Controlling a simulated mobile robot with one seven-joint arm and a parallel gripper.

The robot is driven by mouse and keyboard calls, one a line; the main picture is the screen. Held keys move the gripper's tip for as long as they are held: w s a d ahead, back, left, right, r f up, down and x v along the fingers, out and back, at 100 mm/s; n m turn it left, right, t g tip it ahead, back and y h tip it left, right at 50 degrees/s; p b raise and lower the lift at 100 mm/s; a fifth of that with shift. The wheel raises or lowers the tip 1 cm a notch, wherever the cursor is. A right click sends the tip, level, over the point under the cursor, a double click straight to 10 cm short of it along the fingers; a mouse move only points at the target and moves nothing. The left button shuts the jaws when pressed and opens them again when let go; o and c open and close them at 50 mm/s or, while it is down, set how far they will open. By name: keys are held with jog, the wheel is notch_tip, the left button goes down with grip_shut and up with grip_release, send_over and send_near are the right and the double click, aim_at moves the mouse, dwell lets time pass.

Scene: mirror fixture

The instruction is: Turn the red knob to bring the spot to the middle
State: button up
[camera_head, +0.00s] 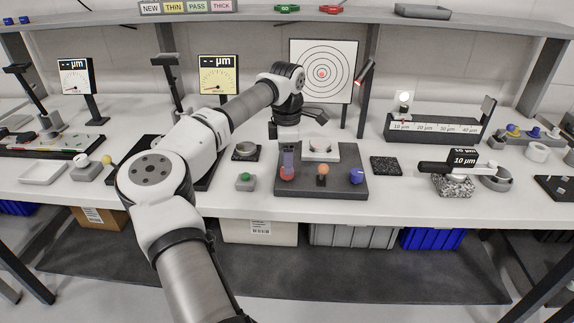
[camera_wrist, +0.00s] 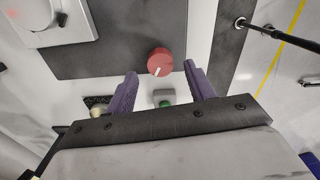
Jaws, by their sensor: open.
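The red knob (camera_head: 287,176) sits at the front left of a dark grey plate (camera_head: 335,187). In the wrist view the red knob (camera_wrist: 160,62) shows a white pointer line. My gripper (camera_wrist: 160,69) is open, its purple fingers on either side of the knob's near edge, with gaps showing. A white target board (camera_head: 348,92) with black rings stands behind. A red spot (camera_head: 322,73) lies at or very near the ring centre; the exact offset is too small to tell.
An orange knob (camera_head: 322,181) and a blue knob (camera_head: 356,176) stand to the right on the same plate. A white mount (camera_head: 320,151) sits behind them. A green button (camera_head: 245,177) on a grey box is close by at left. A black block (camera_head: 386,166) lies right.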

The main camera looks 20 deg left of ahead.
notch_tip(320, 180, up, 11)
jog(key=b, duration=0.1)
jog(key=shift+r, duration=0.2)
jog(key=shift+d, duration=0.1)
